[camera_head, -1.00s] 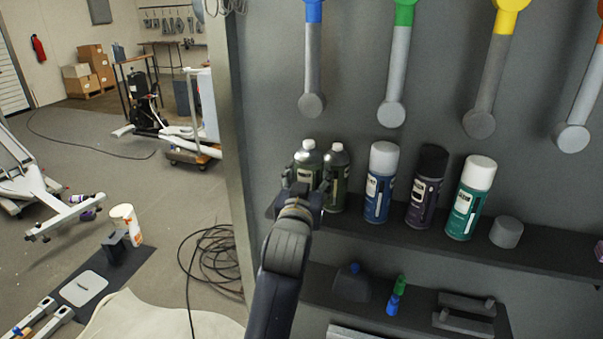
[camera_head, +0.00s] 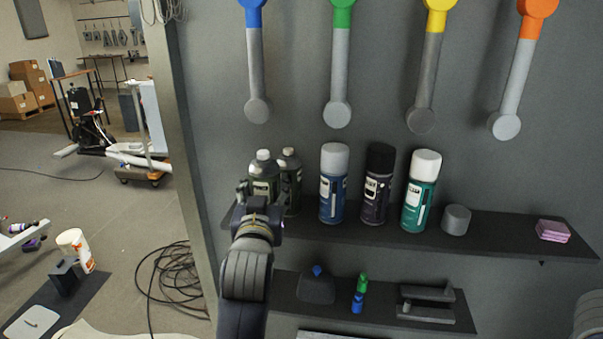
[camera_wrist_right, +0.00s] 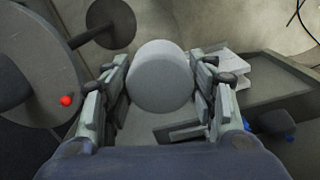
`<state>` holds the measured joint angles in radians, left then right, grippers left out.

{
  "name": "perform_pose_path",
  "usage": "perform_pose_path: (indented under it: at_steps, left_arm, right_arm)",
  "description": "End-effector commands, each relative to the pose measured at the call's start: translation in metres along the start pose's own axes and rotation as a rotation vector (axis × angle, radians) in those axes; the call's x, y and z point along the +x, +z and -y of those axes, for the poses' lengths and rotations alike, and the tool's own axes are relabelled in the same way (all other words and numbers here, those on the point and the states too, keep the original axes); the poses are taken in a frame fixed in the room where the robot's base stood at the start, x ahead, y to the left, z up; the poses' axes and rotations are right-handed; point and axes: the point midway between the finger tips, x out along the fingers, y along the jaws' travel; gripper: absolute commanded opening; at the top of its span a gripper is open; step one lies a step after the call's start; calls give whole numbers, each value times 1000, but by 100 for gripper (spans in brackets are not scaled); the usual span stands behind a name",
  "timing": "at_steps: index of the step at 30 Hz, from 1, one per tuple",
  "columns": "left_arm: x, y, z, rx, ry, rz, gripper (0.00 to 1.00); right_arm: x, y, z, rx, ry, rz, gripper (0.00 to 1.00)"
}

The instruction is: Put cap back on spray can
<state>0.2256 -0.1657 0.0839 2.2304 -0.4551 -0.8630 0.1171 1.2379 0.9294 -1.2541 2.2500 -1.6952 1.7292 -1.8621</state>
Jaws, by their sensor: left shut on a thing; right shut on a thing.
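Two dark green containers with narrow pale tops stand side by side at the left end of the upper shelf. My left gripper (camera_head: 260,190) reaches up from below and is shut on the left container (camera_head: 264,168); its fingers hide part of the body. The other container (camera_head: 289,180) stands just behind it to the right. In the right wrist view, my right gripper (camera_wrist_right: 160,88) is shut on a plain grey round cap (camera_wrist_right: 160,78), between its two fingers. The right gripper is outside the head view.
The upper shelf (camera_head: 500,233) also holds a blue can (camera_head: 333,190), a black-capped can (camera_head: 376,188), a green can (camera_head: 420,195), a loose grey cap (camera_head: 455,220) and pink blocks (camera_head: 552,231). A lower shelf (camera_head: 385,315) holds small parts. Coloured-headed tools hang above.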

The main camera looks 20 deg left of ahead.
Motion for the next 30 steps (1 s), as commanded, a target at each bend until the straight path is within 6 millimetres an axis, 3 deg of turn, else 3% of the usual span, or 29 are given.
perform_pose_path:
  at_steps: [5,11,21,27,30]
  left_arm:
    - [-1,1,0,0,3,-1,10]
    - [-19,27,-11,3,58,5,10]
    - [-100,99,-46,3,266,8,10]
    - [-144,120,-58,0,354,4,10]
    - [-158,125,-61,-1,377,2,10]
  right_arm:
    - [0,0,0,0,0,0,43]
    - [0,0,0,0,0,0,43]
    - [0,0,0,0,0,0,43]
    - [0,0,0,0,0,0,43]
    - [0,0,0,0,0,0,43]
